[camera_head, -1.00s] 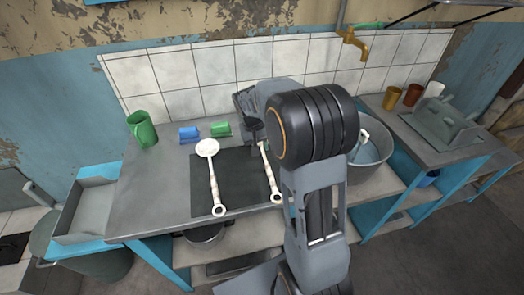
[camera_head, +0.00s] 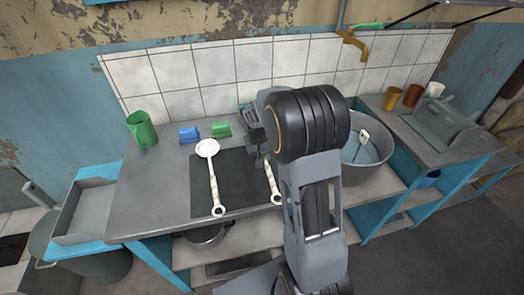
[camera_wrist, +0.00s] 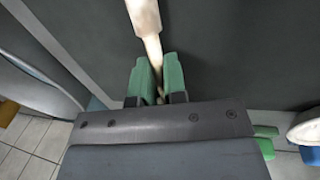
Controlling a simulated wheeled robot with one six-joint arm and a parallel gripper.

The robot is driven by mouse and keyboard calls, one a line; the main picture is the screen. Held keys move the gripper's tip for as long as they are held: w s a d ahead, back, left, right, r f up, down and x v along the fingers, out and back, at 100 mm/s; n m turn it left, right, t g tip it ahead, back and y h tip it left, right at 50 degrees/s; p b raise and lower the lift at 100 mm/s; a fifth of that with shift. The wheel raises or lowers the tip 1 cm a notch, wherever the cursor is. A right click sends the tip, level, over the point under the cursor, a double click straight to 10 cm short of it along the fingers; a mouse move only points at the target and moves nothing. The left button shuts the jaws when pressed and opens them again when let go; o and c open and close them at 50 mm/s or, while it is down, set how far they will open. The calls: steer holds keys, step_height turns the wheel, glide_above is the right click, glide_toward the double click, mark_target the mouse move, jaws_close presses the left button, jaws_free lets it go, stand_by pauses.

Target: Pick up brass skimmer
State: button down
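Two pale, long-handled utensils lie on a dark mat (camera_head: 236,196). The left one (camera_head: 212,176) shows its round flat head and ring-ended handle. The right one (camera_head: 272,184) shows only its handle with a ring end; its head is hidden behind my arm and gripper. Neither looks clearly brass, so I cannot tell which is the brass skimmer. My gripper (camera_head: 263,158) is low over the right handle. In the wrist view its green fingers (camera_wrist: 159,75) stand either side of the narrow part of that handle (camera_wrist: 147,22). Whether they grip it is unclear.
A green mug (camera_head: 142,130), a blue block (camera_head: 188,134) and a green block (camera_head: 221,129) stand at the back of the counter. A large metal basin (camera_head: 365,175) stands right of my arm. A tiled wall (camera_head: 220,75) closes the back.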

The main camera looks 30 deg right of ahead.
steer(key=shift+r, duration=0.15)
steer(key=shift+r, duration=0.2)
step_height(320, 180, up, 3)
steer(key=shift+s+d+r, duration=0.1)
steer(key=shift+s, duration=0.05)
steer(key=s+d+r, duration=0.2)
steer(key=s+r, duration=0.2)
steer(key=s, duration=0.2)
steer(key=s+d+r, duration=0.2)
steer(key=s+r, duration=0.3)
steer(key=s, duration=0.2)
steer(key=shift+d+p, duration=0.25)
steer(key=shift+p, duration=0.05)
steer(key=shift+w, duration=0.1)
